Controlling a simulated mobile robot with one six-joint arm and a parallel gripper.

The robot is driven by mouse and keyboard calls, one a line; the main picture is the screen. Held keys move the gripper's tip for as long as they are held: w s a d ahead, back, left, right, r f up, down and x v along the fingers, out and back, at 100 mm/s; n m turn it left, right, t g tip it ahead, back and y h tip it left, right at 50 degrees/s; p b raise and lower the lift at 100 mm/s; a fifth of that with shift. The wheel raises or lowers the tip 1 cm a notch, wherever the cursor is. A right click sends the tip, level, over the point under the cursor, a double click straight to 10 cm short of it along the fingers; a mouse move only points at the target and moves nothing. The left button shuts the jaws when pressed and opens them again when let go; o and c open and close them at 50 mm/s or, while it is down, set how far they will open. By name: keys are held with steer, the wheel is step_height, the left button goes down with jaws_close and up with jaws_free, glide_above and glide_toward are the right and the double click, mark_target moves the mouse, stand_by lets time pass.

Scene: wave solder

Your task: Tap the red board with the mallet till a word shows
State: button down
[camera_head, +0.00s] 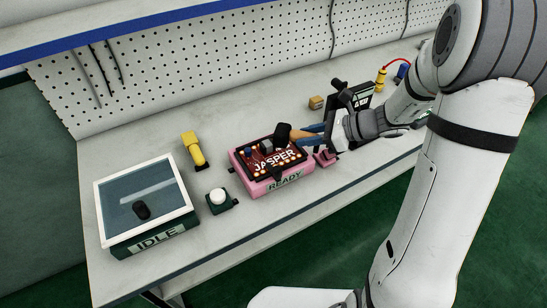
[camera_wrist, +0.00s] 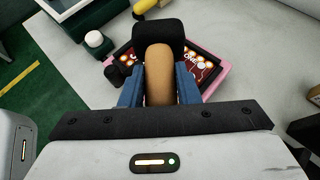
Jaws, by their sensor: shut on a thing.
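The red board (camera_head: 267,161) sits in a pink fixture (camera_head: 249,188) on the bench. The word "JASPER" shows in white across the board, and the fixture's front label reads "READY". My gripper (camera_head: 322,133) is shut on the mallet, whose black head (camera_head: 283,133) is over the board's far right part. In the wrist view, the mallet's tan handle (camera_wrist: 158,75) lies between the blue fingers of my gripper (camera_wrist: 159,88), with the black head beyond. The mallet hides part of the board (camera_wrist: 197,67). I cannot tell whether the head touches it.
A box with a glass lid (camera_head: 145,190), labelled "IDLE", stands at the left. A white button (camera_head: 217,196) on a green base and a yellow object (camera_head: 193,148) stand between it and the fixture. A pegboard (camera_head: 220,60) runs behind. The front bench strip is clear.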

steer(key=shift+a+f+b, duration=0.1)
steer(key=shift+f+b, duration=0.2)
steer(key=shift+f, duration=0.15)
step_height(320, 180, down, 5)
steer(key=b, duration=0.4)
steer(key=shift+f, duration=0.15)
step_height(320, 180, up, 6)
steer(key=p, duration=0.5)
steer(key=shift+r, duration=0.25)
steer(key=shift+f, duration=0.1)
steer(key=shift+f+b, duration=0.3)
steer(key=shift+f, duration=0.15)
